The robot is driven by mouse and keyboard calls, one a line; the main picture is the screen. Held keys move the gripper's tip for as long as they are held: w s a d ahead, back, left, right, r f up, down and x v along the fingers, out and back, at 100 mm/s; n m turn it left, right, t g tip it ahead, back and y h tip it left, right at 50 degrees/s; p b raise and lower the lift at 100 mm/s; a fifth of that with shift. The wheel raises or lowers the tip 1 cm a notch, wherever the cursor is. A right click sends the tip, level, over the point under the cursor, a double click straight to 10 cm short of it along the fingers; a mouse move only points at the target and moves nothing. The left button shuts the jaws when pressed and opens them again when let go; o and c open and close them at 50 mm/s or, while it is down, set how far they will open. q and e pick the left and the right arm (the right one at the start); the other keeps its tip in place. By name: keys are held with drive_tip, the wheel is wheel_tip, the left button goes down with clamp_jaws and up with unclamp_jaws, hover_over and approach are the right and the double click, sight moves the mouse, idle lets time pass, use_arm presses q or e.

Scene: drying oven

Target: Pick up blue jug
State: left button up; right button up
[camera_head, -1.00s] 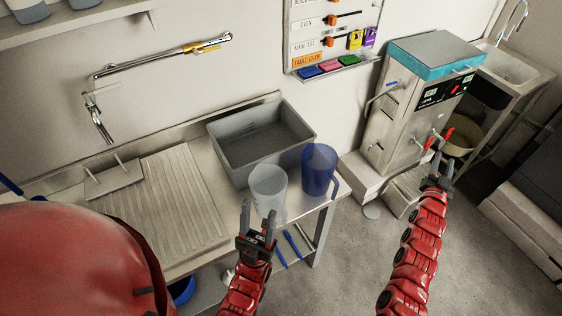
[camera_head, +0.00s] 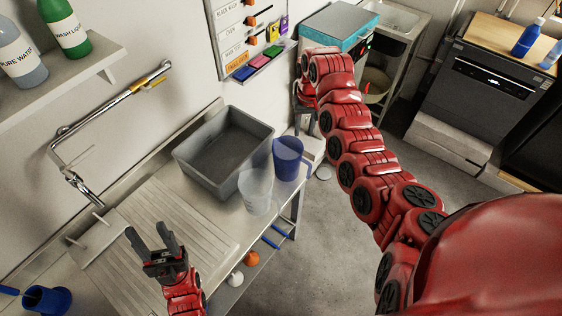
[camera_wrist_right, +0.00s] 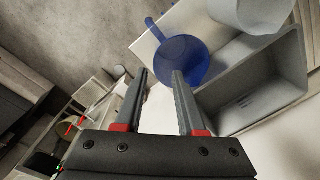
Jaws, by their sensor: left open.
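The blue jug (camera_head: 287,160) stands upright at the right end of the steel counter. Its handle points right in the head view. My right gripper (camera_head: 303,122) is just beyond it, partly hidden by my own arm. In the right wrist view the jug (camera_wrist_right: 183,62) lies ahead, beside and partly behind the right-hand finger. My right gripper (camera_wrist_right: 161,76) is open there, with no object seen between its fingers. My left gripper (camera_head: 152,237) is open and empty above the ribbed drainboard, apart from the jug.
A clear jug (camera_head: 256,192) stands close beside the blue jug. A grey basin (camera_head: 180,158) sits behind them against the wall. A shelf with bottles (camera_head: 75,72) is at upper left. Open floor lies right of the counter.

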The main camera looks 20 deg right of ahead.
sight(301, 150)
drive_tip(key=f+b, duration=0.3)
drive_tip(key=f, duration=0.7)
drive_tip(key=shift+a+b, duration=0.2)
drive_tip(key=shift+b, duration=0.15)
drive_tip(key=shift+w+f, duration=0.15)
drive_tip(key=shift+f, duration=0.35)
drive_tip(key=f+b, duration=0.4)
drive_tip(key=b, duration=0.1)
drive_tip(key=shift+w+d+f, duration=0.15)
drive_tip(key=shift+d+f, duration=0.2)
drive_tip(key=shift+f+b, duration=0.3)
drive_tip(key=shift+b, duration=0.1)
drive_tip(key=shift+r, duration=0.15)
drive_tip(key=shift+c, duration=0.3)
clamp_jaws()
